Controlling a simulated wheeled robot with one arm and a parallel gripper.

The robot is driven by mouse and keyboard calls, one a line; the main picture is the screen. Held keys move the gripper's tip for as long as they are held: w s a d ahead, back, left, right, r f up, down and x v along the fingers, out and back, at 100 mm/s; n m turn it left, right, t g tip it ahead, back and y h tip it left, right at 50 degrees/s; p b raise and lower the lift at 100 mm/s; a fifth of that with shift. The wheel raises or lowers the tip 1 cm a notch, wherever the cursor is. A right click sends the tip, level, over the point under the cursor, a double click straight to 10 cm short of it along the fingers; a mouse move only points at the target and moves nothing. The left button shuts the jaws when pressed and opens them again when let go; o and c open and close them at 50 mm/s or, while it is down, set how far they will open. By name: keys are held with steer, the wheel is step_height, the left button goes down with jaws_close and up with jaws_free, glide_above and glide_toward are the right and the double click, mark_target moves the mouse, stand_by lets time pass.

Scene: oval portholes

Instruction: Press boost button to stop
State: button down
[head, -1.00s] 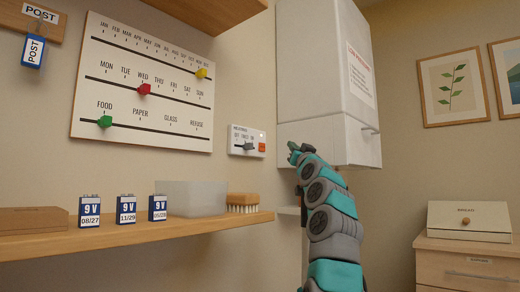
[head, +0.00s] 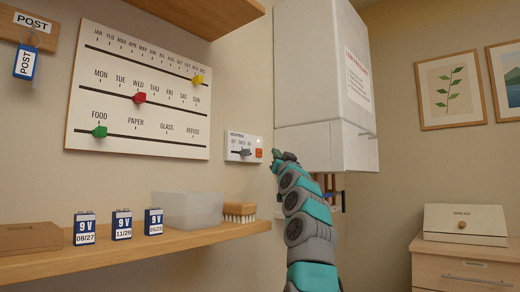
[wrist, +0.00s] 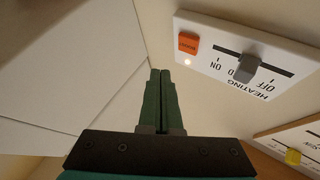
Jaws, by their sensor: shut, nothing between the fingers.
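The orange boost button (head: 259,154) sits at the right end of the white heating panel (head: 238,140) on the wall. In the wrist view the orange button (wrist: 188,43) is at one end of the panel, with a small lit spot just beside it. A grey slider knob (wrist: 246,66) stands in the panel's black slot. My gripper (wrist: 160,72) is shut and empty, its two green fingers side by side. Its tips are near the button but appear apart from it. In the head view my gripper (head: 276,157) is just right of the panel.
The white boiler cabinet (head: 322,90) is close on the right, with pipes (head: 335,192) below it. A wooden shelf (head: 140,250) with 9 V batteries (head: 122,225), a translucent tub (head: 188,211) and a brush (head: 239,211) is at lower left. A slider board (head: 140,95) hangs left.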

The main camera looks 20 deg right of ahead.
mark_target(259, 153)
steer(key=shift+w+a+p, duration=0.4)
steer(key=shift+w+a, duration=0.1)
steer(key=shift+w, duration=0.25)
steer(key=shift+w+a+p, duration=0.35)
steer(key=shift+w+a, duration=0.15)
steer(key=shift+w, duration=0.25)
steer(key=shift+w, duration=0.1)
stand_by(0.8)
steer(key=shift+w+a+p, duration=0.2)
steer(key=shift+w+p, duration=0.05)
steer(key=shift+p, duration=0.1)
